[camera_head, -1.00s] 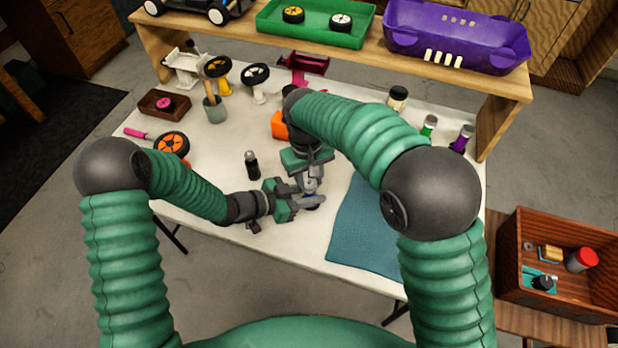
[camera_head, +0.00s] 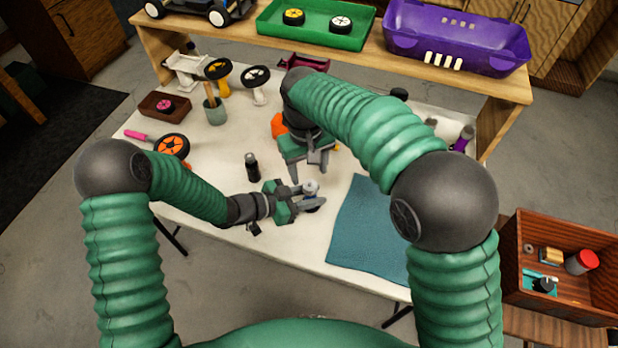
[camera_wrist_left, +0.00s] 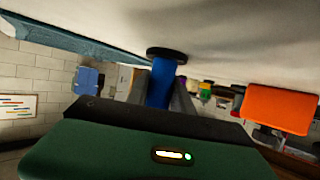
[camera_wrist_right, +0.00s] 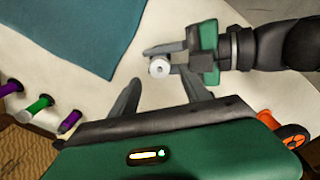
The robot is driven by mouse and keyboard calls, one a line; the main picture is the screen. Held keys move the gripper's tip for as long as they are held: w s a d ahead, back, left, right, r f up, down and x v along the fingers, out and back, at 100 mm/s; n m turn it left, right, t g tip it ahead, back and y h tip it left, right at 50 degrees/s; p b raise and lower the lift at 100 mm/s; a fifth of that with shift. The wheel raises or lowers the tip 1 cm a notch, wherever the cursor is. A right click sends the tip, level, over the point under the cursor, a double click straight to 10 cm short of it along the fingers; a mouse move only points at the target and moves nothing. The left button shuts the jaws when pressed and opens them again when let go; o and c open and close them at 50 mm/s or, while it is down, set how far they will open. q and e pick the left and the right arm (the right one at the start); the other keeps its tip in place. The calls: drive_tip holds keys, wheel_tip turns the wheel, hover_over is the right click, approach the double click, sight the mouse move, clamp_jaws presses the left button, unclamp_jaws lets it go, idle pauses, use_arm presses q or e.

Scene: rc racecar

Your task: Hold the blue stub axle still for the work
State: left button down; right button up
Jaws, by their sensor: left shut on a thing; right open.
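The blue stub axle (camera_wrist_left: 162,82) stands between the fingers of my left gripper in the left wrist view, with a dark round disc at its table end. My left gripper (camera_head: 305,201) is shut on it low over the table's front part. In the head view a pale round top (camera_head: 311,187) shows at the axle; it also shows in the right wrist view (camera_wrist_right: 159,68), with a small central hole. My right gripper (camera_head: 309,168) is open and empty, just above and behind the axle, its fingers (camera_wrist_right: 160,88) apart from it.
A teal mat (camera_head: 370,235) lies right of the axle. A black bottle (camera_head: 252,166) stands left of it. An orange part (camera_head: 278,125) is behind my right gripper. An orange wheel (camera_head: 172,146) lies at the left. Bare table lies between the bottle and the wheel.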

sight(308, 186)
wheel_tip(308, 186, up, 7)
drive_tip(key=shift+s+a, duration=0.15)
drive_tip(key=shift+a, duration=0.05)
use_arm(q)
drive_tip(key=c, duration=1)
unclamp_jaws()
drive_tip(key=shift+c, duration=0.2)
drive_tip(key=v, duration=1.2)
drive_tip(key=shift+a, duration=0.15)
drive_tip(key=shift+w, duration=0.1)
use_arm(e)
drive_tip(key=shift+d, duration=0.1)
